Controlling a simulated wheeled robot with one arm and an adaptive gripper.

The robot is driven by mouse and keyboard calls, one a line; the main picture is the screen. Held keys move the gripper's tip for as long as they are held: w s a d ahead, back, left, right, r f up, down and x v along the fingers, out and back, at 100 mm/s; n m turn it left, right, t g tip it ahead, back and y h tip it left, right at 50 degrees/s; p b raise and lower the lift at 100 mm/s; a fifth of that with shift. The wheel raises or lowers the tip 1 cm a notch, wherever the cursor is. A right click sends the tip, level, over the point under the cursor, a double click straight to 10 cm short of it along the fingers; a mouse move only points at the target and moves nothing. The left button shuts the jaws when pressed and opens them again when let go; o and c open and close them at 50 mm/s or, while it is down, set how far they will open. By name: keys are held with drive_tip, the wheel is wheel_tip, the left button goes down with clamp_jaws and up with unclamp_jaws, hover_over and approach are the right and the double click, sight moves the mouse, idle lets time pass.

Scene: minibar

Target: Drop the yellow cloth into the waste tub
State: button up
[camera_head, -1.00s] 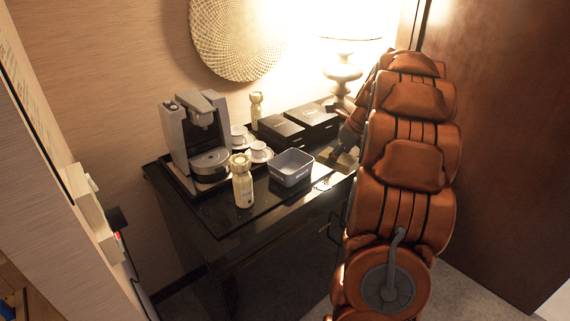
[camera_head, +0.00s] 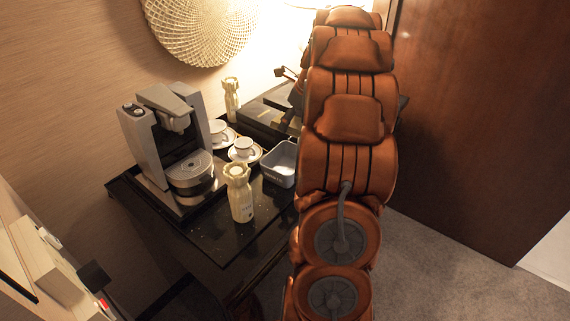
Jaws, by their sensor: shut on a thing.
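The waste tub (camera_head: 279,178) is a small grey open container with lettering on its front. It stands on the black table, its right side hidden behind my arm. My gripper (camera_head: 287,119) is small and dark, mostly hidden beside my arm, above and behind the tub near the black boxes. It is shut on the yellow cloth (camera_head: 278,123), of which only a small yellowish patch shows. The cloth appears outside the tub, but its exact height is hard to tell.
A coffee machine (camera_head: 168,140) stands at the left of the black table (camera_head: 205,238). White cups (camera_head: 243,147) on saucers and a pale bottle (camera_head: 240,194) are close left of the tub. Another bottle (camera_head: 231,98) stands behind. Black boxes (camera_head: 257,112) lie behind the tub.

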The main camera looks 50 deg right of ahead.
wheel_tip(320, 180, down, 5)
drive_tip(key=b, duration=0.4)
drive_tip(key=shift+f, duration=0.2)
drive_tip(key=o, duration=1.3)
drive_tip(key=shift+r, duration=0.15)
drive_tip(key=v, duration=1.1)
drive_tip(key=shift+s+r, duration=0.25)
drive_tip(key=shift+r, duration=0.1)
